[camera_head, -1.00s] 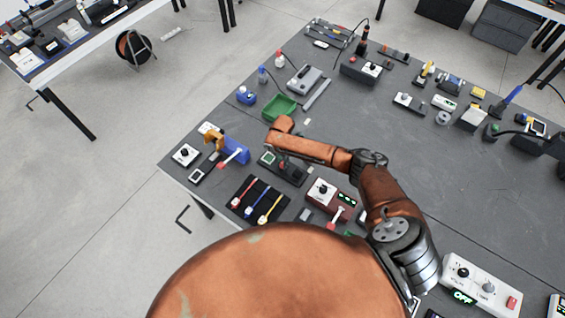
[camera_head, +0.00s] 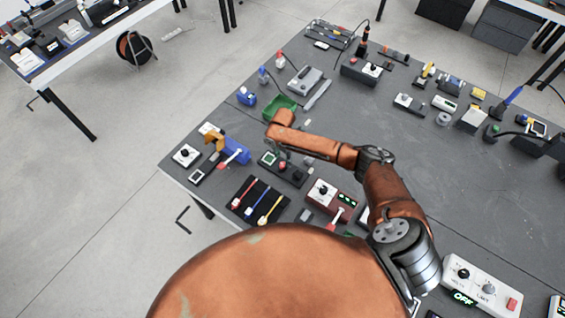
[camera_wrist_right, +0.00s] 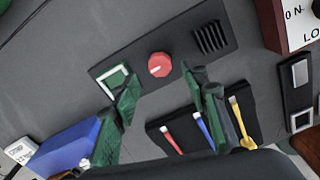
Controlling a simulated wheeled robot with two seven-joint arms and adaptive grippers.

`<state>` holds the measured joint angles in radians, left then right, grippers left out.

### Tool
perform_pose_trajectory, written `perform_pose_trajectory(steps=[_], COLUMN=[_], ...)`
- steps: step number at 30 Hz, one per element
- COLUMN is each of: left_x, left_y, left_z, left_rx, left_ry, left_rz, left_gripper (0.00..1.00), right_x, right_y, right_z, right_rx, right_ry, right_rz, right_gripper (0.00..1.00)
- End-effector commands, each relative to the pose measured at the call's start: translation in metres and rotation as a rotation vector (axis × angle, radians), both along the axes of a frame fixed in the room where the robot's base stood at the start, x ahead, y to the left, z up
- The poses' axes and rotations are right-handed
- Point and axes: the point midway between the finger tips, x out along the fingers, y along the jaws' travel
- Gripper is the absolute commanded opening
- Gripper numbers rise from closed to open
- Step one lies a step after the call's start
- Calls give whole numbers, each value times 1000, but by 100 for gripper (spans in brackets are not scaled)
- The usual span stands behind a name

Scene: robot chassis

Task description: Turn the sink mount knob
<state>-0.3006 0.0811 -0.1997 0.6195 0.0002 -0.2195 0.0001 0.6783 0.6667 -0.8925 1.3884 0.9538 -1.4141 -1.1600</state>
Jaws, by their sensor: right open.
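A round red knob (camera_wrist_right: 160,65) with a pale mark sits on a dark flat plate (camera_wrist_right: 202,18), between a green square with a white frame (camera_wrist_right: 112,80) and a black ribbed block (camera_wrist_right: 213,38). The plate also shows in the head view (camera_head: 292,176), partly below my right arm. My right gripper (camera_wrist_right: 160,86) has its two green fingers apart, with the knob showing beyond and between their tips. Nothing is between the fingers, and the fingers look clear of the knob. In the head view the right gripper (camera_head: 279,148) is small and mostly hidden by its arm. My left gripper is out of view.
A black panel with red, blue and yellow levers (camera_head: 260,202) lies in front of the plate. A blue device (camera_head: 236,150) stands to the left, a green tray (camera_head: 280,108) behind, and a red box with a dial (camera_head: 331,199) to the right. The table's middle is clear.

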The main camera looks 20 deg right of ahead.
Motion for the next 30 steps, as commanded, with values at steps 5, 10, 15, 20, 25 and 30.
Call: perform_pose_trajectory(steps=[5, 10, 15, 20, 25, 30], left_x=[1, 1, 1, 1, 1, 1], left_y=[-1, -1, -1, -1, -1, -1], left_z=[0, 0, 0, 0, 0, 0], left_rx=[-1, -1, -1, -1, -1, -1], left_ry=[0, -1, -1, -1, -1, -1], left_rz=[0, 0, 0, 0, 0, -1], left_gripper=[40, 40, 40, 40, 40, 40], right_x=[1, 1, 0, 0, 0, 0], right_y=[0, 0, 1, 1, 1, 1], right_z=[40, 66, 77, 79, 79, 79], right_rx=[0, 1, 1, 1, 0, 0], right_ry=[-4, -3, -1, -1, -1, -1], right_rz=[2, 2, 1, 0, 1, 1], right_gripper=[41, 41, 41, 41, 41, 41])
